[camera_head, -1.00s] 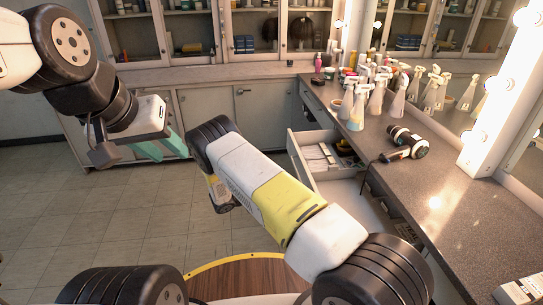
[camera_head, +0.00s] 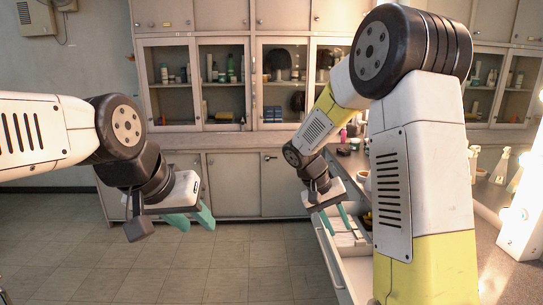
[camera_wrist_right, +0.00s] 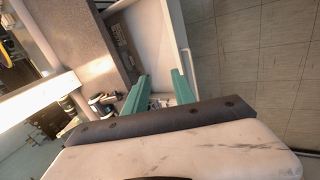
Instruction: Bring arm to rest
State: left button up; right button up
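My left gripper (camera_head: 192,221) hangs in free air over the tiled floor at left in the head view. Its two teal fingers are apart with nothing between them. My right arm is raised and bent at the right of the head view. My right gripper (camera_head: 335,221) points down, in front of the open drawer (camera_head: 326,264) in that view. In the right wrist view its teal fingers (camera_wrist_right: 160,88) are apart and empty, with the drawer behind them. Whether the fingertips reach inside the drawer I cannot tell.
The counter (camera_head: 489,196) runs along the right, with white spray bottles (camera_head: 499,166) and a lit mirror frame (camera_head: 524,205). Glass-fronted cabinets (camera_head: 224,85) line the back wall above low cupboards (camera_head: 234,183). The tiled floor (camera_head: 240,262) at left and middle is clear.

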jog(key=s+a+r+t+y, duration=0.2)
jog(key=s+r+t+y, duration=0.1)
jog(key=s+r, duration=0.4)
jog(key=s+a+r+t+y, duration=0.2)
jog(key=s+r, duration=0.5)
jog(key=s, duration=0.5)
jog(key=shift+s+r+n+t+y, duration=0.15)
jog(key=shift+r+n+t+y, duration=0.35)
jog(key=shift+y, duration=0.7)
